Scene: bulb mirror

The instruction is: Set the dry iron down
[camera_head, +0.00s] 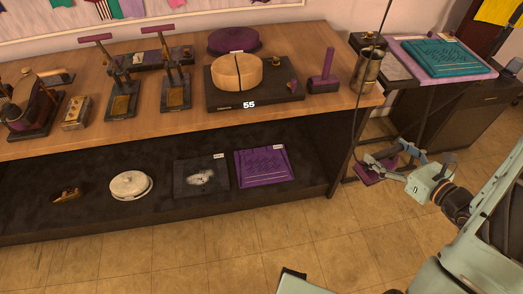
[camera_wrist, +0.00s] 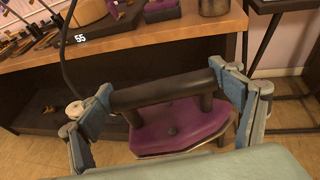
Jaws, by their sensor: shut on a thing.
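The dry iron has a purple body and a dark, round handle. In the wrist view the iron (camera_wrist: 178,130) hangs in front of the table edge, with its handle lengthwise between the two blue-padded fingers of my gripper (camera_wrist: 168,95). My gripper is shut on the handle ends. In the head view the iron (camera_head: 372,172) hangs above the floor, right of the long table, with my gripper (camera_head: 393,160) over it, partly hiding it. A dark cord runs up from the iron.
A long wooden table (camera_head: 150,126) with a lower shelf (camera_head: 90,200) holds presses, a hat block and folded cloth. At the right, a dark side table (camera_head: 460,100) bears a purple pad with teal cloth (camera_head: 440,57). A metal canister (camera_head: 368,66) stands at the long table's right end. The foreground floor is clear.

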